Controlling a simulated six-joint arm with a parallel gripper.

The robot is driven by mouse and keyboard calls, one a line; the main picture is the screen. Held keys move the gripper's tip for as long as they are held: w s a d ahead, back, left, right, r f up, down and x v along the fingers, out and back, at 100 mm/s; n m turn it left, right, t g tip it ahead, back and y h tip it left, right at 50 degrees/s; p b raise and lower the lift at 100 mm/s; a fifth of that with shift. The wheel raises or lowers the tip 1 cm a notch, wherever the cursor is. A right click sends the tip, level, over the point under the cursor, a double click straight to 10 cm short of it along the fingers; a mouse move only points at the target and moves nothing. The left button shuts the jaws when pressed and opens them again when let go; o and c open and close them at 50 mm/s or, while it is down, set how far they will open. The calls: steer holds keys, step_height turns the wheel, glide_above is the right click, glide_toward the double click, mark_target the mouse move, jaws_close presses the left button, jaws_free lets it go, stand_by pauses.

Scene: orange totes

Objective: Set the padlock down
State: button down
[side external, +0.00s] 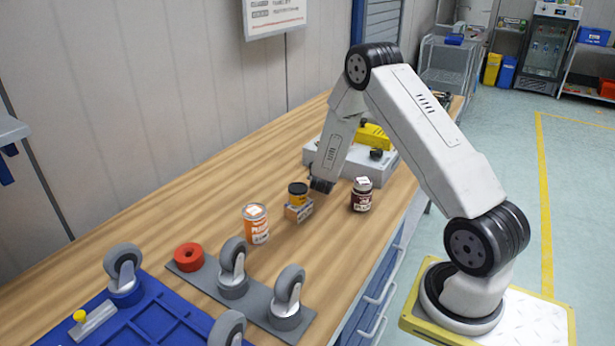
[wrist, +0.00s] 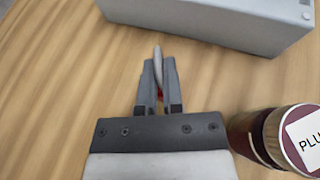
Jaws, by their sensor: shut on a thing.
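Most of the padlock is hidden between the fingers. I cannot make it out in the side view, and I cannot tell whether it touches the table.
A dark jar with a white lid label (wrist: 275,135) is close to the right of my gripper. A grey box (wrist: 210,22) lies beyond the fingertips.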

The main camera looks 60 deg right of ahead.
steer(key=shift+f, duration=1.35)
steer(key=c, duration=0.8)
jaws_free()
steer(key=shift+f, duration=0.1)
steer(key=v, duration=1.2)
steer(key=shift+r, duration=0.2)
